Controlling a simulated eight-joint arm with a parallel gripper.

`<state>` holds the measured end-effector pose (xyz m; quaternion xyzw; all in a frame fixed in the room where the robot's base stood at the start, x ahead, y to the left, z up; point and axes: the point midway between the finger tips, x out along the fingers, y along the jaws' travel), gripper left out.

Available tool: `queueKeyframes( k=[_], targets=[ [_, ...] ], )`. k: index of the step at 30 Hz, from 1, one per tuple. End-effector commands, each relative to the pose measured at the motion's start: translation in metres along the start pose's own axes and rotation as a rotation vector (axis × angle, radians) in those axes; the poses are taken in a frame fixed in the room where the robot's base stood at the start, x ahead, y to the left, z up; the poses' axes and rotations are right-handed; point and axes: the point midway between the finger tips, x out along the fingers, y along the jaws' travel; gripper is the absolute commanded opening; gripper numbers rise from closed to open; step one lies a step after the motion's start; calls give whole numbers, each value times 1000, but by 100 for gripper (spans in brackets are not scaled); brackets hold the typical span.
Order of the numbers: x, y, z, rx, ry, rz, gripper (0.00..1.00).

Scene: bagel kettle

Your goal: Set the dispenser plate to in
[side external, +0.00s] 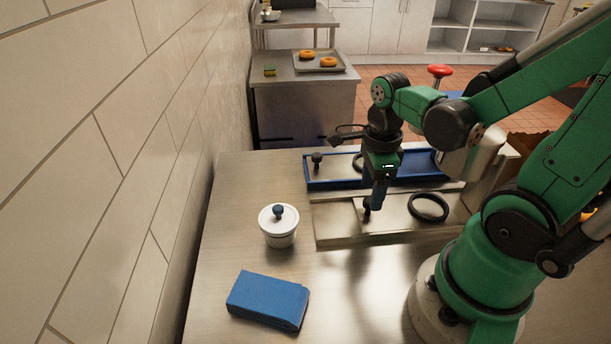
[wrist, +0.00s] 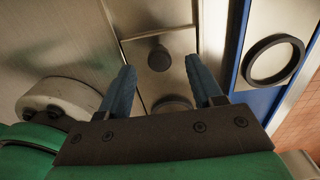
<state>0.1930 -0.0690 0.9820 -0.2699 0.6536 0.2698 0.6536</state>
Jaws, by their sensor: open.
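The dispenser's steel plate (wrist: 184,62) lies below my gripper and carries a dark round knob (wrist: 158,56) in the wrist view. In the side external view the steel body of the dispenser (side external: 335,225) shows, with a black ring (side external: 428,207) on top of it. My gripper (side external: 372,207) points down over the left part of this steel body. In the wrist view my gripper (wrist: 163,84) is open, its two blue fingers apart. The knob shows beyond the gap between them, not gripped. A dark round part between the fingers is partly hidden by my gripper.
Behind the steel body is a blue-edged unit (side external: 333,184) with its own knob (side external: 317,158) and a black ring (wrist: 273,60).

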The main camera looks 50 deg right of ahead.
Motion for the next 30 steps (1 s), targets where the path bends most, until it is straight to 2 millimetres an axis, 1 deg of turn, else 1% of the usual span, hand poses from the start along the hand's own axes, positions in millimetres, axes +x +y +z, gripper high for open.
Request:
queueKeyframes(
  k=[3,10,15,23,24,26,27,29,30],
  targets=[
    [11,-1,0,-1,0,0,59],
    [27,0,0,-2,0,0,59],
    [32,0,0,-2,0,0,59],
    [32,0,0,-2,0,0,59],
    [32,0,0,-2,0,0,56],
    [32,0,0,-2,0,0,39],
    [32,0,0,-2,0,0,28],
    [32,0,0,-2,0,0,11],
    [32,0,0,-2,0,0,0]
  ],
)
